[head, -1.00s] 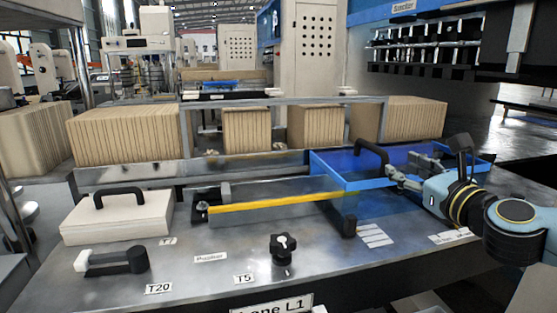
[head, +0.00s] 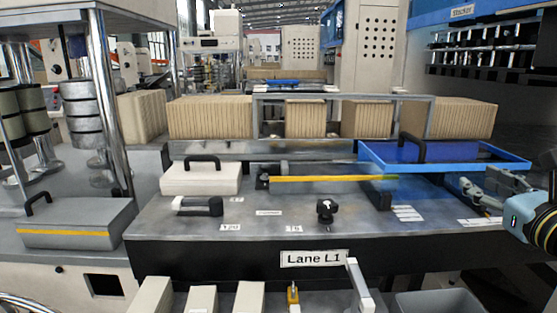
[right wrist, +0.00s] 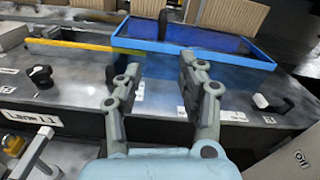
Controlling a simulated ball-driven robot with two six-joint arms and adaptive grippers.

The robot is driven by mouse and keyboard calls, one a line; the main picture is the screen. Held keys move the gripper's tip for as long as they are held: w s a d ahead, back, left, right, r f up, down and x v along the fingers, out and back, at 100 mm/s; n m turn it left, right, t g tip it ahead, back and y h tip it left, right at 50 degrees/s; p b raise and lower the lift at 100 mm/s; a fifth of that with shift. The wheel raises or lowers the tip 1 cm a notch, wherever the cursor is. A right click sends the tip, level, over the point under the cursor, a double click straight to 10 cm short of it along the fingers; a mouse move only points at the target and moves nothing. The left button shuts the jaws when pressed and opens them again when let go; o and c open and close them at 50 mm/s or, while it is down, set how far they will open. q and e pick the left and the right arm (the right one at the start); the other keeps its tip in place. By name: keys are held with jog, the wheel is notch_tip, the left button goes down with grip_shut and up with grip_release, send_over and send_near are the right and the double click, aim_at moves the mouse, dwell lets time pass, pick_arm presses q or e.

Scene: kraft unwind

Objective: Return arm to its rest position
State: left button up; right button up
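My right gripper (head: 478,190) is at the right of the head view, over the right end of the metal lane table. In the right wrist view my right gripper (right wrist: 155,80) has its two fingers spread apart with nothing between them. A blue-framed guard (head: 458,167) with a black handle sits at the table's back right. It also shows in the right wrist view (right wrist: 190,50), beyond the fingertips and apart from them. My left gripper is not in view.
The lane table (head: 340,215) carries a black knob (head: 326,210), a yellow-edged bar (head: 320,179), a white handled cover (head: 202,180) and a black lever (head: 198,206). Brown stacks (head: 210,118) stand behind. A grey bin (head: 432,303) is below the front edge.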

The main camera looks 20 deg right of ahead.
jog(key=s+a+f+m+g+h, duration=0.35)
jog(key=s+f+m+g, duration=0.6)
jog(key=m, duration=1.25)
jog(key=s+a+f+m+g+y, duration=0.2)
jog(key=s+a+f+m+y, duration=0.1)
jog(key=s+a+m, duration=0.4)
jog(key=s+a+f+m+g+y, duration=0.25)
jog(key=s+a+m+y, duration=0.2)
jog(key=a, duration=0.55)
notch_tip(320, 180, down, 35)
jog(key=s+d+m+g+b, duration=0.1)
jog(key=s+d+m+b, duration=0.1)
jog(key=b, duration=0.7)
pick_arm(q)
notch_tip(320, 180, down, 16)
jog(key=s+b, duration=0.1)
jog(key=b, duration=0.6)
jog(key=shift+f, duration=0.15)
pick_arm(e)
jog(key=s+f, duration=0.9)
jog(key=f, duration=0.3)
jog(key=s+d+f+g, duration=0.1)
jog(key=s+f, duration=0.9)
jog(key=f, duration=0.2)
jog(key=shift+s+g, duration=0.2)
jog(key=shift+g, duration=0.1)
